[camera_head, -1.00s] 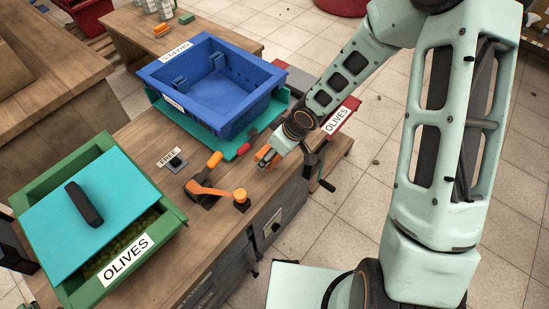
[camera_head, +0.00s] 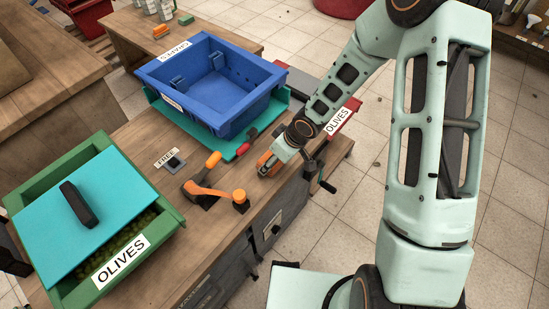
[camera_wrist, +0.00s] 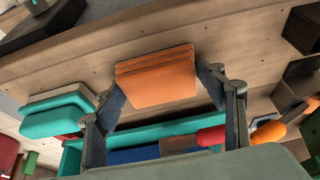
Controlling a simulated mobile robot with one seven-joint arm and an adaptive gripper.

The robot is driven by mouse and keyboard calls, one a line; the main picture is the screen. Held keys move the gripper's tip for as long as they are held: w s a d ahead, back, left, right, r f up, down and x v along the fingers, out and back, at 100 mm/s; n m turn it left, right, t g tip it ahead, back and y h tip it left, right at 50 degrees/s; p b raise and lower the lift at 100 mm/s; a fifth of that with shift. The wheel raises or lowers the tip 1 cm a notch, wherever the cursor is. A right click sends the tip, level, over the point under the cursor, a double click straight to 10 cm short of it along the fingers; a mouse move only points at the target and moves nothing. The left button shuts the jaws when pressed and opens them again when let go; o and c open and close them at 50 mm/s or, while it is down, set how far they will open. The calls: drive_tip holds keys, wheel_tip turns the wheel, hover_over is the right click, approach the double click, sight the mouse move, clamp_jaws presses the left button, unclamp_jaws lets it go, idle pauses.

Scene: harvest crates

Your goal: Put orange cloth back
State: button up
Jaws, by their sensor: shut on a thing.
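The orange cloth is a folded, layered pad and shows clearly in the wrist view (camera_wrist: 155,80), between the two fingers. My gripper (camera_head: 266,168) is shut on it, low over the right part of the wooden bench top. In the head view only a small orange part of the cloth (camera_head: 264,159) shows; the gripper hides the rest. I cannot tell whether the cloth touches the bench.
A blue crate (camera_head: 165,76) stands on a teal lid behind my gripper. An orange-handled tool (camera_head: 210,189) lies close on the left. A green olive crate (camera_head: 166,246) with a teal lid is at front left.

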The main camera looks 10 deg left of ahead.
drive_tip(key=o, duration=1.5)
drive_tip(key=shift+o, duration=0.2)
drive_tip(key=shift+r+p, duration=0.3)
drive_tip(key=shift+p, duration=0.05)
drive_tip(key=p+v, duration=0.5)
drive_tip(key=v, duration=0.5)
drive_tip(key=shift+r, duration=0.35)
drive_tip(key=shift+s, duration=0.15)
